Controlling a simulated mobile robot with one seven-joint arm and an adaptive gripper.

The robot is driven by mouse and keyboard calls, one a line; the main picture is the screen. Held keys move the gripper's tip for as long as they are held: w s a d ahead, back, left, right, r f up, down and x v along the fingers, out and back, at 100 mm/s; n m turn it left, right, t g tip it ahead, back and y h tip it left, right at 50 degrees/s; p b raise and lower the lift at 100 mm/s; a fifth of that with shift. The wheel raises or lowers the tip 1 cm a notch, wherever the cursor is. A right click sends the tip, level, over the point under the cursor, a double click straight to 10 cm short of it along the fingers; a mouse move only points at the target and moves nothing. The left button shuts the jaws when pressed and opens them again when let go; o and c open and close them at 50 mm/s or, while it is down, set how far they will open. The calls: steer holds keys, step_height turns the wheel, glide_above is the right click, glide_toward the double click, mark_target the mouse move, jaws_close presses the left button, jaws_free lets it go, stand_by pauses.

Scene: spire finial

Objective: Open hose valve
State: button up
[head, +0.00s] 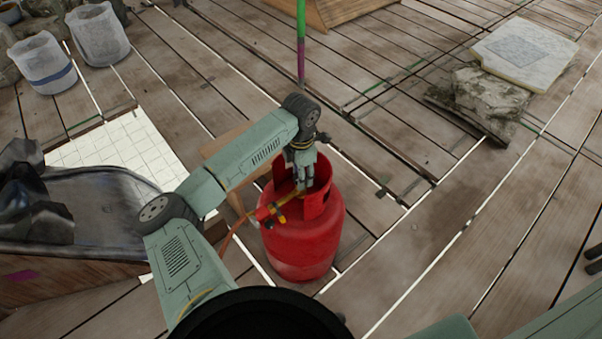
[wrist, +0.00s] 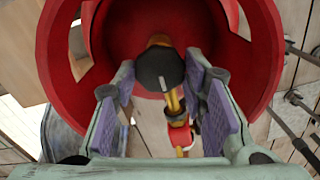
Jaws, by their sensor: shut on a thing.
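A red gas cylinder (head: 300,240) stands upright on the plank floor, and its red collar also shows in the wrist view (wrist: 262,60). My gripper (head: 304,184) reaches down into the collar from above. In the wrist view its purple-padded fingers (wrist: 160,80) are on either side of a black knob (wrist: 158,68) and shut on it. Below the knob is a brass stem (wrist: 174,103) with a red and yellow fitting (wrist: 181,136). In the head view a yellow lever (head: 282,218) shows on that fitting, with an orange hose (head: 232,228) leading left.
A wooden stool (head: 232,150) stands behind my arm, left of the cylinder. A dark basin (head: 95,205) is at left. White buckets (head: 98,35) stand at the back left. A stone slab (head: 525,52) lies at the back right. Floor right of the cylinder is clear.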

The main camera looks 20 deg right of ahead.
steer(key=shift+n, duration=0.3)
steer(key=n+b, duration=0.2)
steer(key=n, duration=0.3)
steer(key=shift+n, duration=0.3)
steer(key=n+b, duration=0.2)
steer(key=n, duration=0.3)
steer(key=shift+n, duration=0.3)
steer(key=o, duration=1.2)
steer(key=shift+c, duration=0.2)
step_height(320, 180, up, 12)
